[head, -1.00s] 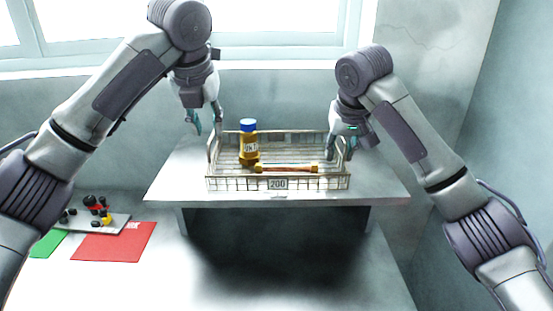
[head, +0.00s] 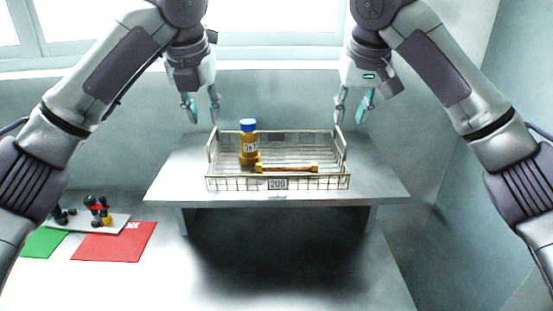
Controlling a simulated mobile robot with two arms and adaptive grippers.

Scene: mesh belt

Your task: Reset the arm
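My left gripper (head: 202,109) hangs above the back left of the raised shelf, with its fingers apart and nothing between them. My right gripper (head: 352,108) hangs above the back right of the shelf, also with fingers apart and empty. Between and below them, a wire mesh basket (head: 221,183) with a "200" label stands on the shelf. An amber bottle (head: 249,155) with a blue cap stands upright in the basket's left part. A brown rod with yellow ends (head: 287,168) lies across the basket's front part.
The raised grey shelf (head: 378,183) stands over a white table (head: 150,288). At left, a small light tray (head: 115,223) holds several black, red and yellow pieces. A red sheet (head: 113,243) and a green sheet (head: 45,242) lie beside it. A window is behind.

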